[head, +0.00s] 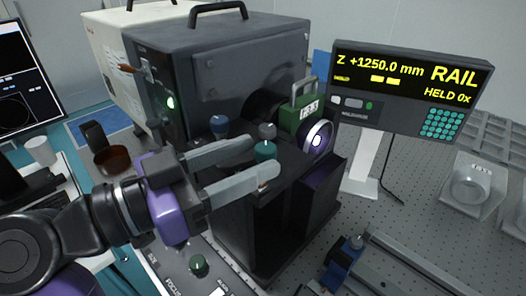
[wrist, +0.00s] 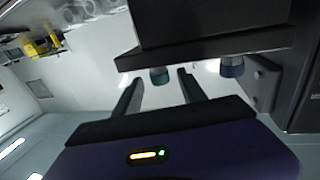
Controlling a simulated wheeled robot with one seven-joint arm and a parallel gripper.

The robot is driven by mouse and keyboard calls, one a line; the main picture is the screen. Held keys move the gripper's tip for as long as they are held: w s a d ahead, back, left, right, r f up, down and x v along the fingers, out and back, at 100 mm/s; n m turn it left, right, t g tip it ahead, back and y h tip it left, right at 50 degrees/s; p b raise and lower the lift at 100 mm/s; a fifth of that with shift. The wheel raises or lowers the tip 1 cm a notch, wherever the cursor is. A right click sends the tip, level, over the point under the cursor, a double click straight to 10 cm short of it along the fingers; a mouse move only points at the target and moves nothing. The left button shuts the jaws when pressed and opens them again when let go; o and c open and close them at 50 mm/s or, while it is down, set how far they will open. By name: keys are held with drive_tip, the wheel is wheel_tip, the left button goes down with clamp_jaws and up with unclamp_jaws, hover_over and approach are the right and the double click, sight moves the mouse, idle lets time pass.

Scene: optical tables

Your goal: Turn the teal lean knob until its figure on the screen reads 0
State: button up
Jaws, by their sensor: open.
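The teal knob (head: 266,151) is on the dark stage at the middle of the head view, with a grey cap above it. It also shows in the wrist view (wrist: 160,76). My gripper (head: 261,158) is open, its two fingers on either side of the teal knob. In the wrist view the knob appears between my fingertips (wrist: 159,78); I cannot tell whether either finger touches it. The screen (head: 410,85) reads "Z +1250.0 mm", "RAIL" and "HELD 0x", with small yellow blocks beside "HELD". No figure labelled lean is legible.
A blue knob (head: 219,126) stands close behind my upper finger and shows in the wrist view (wrist: 232,67). A green padlock-like block (head: 302,115) and a lens (head: 318,138) are just right of the teal knob. A large grey box (head: 220,65) stands behind.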

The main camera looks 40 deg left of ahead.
drive_tip(key=v, duration=0.4)
drive_tip(key=shift+s, duration=0.3)
idle(0.3)
